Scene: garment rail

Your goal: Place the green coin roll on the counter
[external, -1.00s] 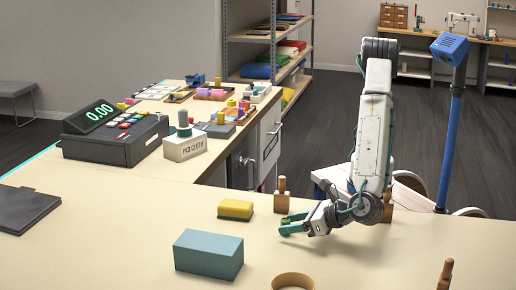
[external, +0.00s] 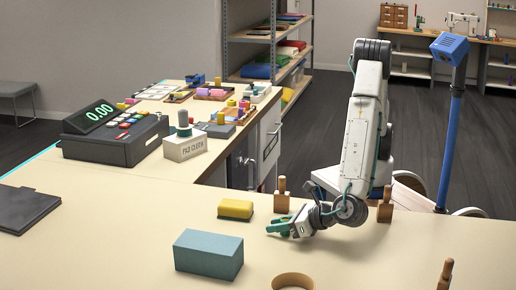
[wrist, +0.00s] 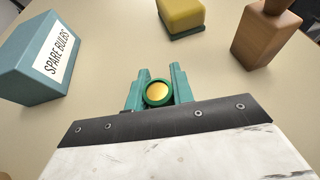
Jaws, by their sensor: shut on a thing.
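The green coin roll (wrist: 158,93) shows end-on in the wrist view, a green ring around a gold face. My gripper (wrist: 158,88) is shut on it, with a green finger on each side. In the external view my gripper (external: 279,228) is low over the pale counter (external: 120,240), right of the yellow sponge-like block. The roll cannot be made out clearly there. Whether it touches the counter cannot be told.
A blue spare bulbs box (external: 208,254) stands in front, left of my gripper. A yellow block (external: 236,209) and a wooden peg-like piece (external: 281,196) are close behind. A round wooden ring (external: 293,282) is at the front. Free counter lies to the right.

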